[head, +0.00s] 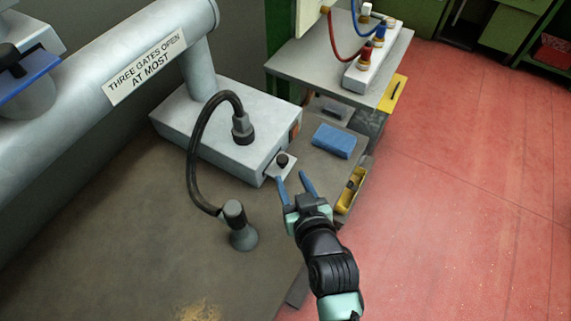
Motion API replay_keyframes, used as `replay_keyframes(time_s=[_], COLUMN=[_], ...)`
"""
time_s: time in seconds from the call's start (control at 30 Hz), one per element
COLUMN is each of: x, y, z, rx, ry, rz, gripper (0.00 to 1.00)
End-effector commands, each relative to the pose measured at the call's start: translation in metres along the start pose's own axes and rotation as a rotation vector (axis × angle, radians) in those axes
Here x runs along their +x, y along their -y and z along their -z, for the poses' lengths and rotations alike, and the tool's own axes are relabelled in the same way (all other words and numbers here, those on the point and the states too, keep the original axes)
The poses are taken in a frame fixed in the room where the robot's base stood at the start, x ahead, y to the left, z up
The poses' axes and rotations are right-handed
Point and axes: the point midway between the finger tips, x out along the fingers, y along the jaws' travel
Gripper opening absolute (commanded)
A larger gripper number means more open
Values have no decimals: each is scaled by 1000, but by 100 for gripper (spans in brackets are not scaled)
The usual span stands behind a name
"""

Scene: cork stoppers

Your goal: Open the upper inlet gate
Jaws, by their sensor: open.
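My gripper (291,176) is open, its two blue fingers apart with nothing seen between them. Its tips are just in front of a small light plate with a black knob (282,160) on the front of a grey box (225,125). I cannot tell whether the tips touch the plate. A thick grey duct (80,130) rises from the box and carries a sign reading "THREE GATES OPEN AT MOST" (146,67). A blue plate (30,76) with a dark piece above it is on ducting at the left edge. I cannot tell which part is the upper inlet gate.
A black hose (193,150) arches from the box to a grey round-based fitting (238,228) on the bench (130,240). A blue block (334,141) and a yellow tool (350,190) lie right of the gripper. A side table (310,60) holds colored connectors. Red floor is open at right.

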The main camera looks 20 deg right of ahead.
Motion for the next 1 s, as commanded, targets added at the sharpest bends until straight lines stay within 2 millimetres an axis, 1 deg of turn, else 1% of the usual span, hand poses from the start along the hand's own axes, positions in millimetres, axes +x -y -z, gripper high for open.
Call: replay_keyframes(time_s=[0.03,0.1,0.2,0.33,0.5,0.83,0.97,1.0], x=[10,22,36,50,59,60,60,60], y=[2,1,2,1,1,1,1,1], z=[1,1,1,0,0,0,0,0], rx=[5,4,4,3,2,1,1,1], ry=[-2,-2,-2,-1,0,0,0,0], rz=[3,2,3,1,1,1,1,1], gripper=[48,48,48,48,48,48,25,17])
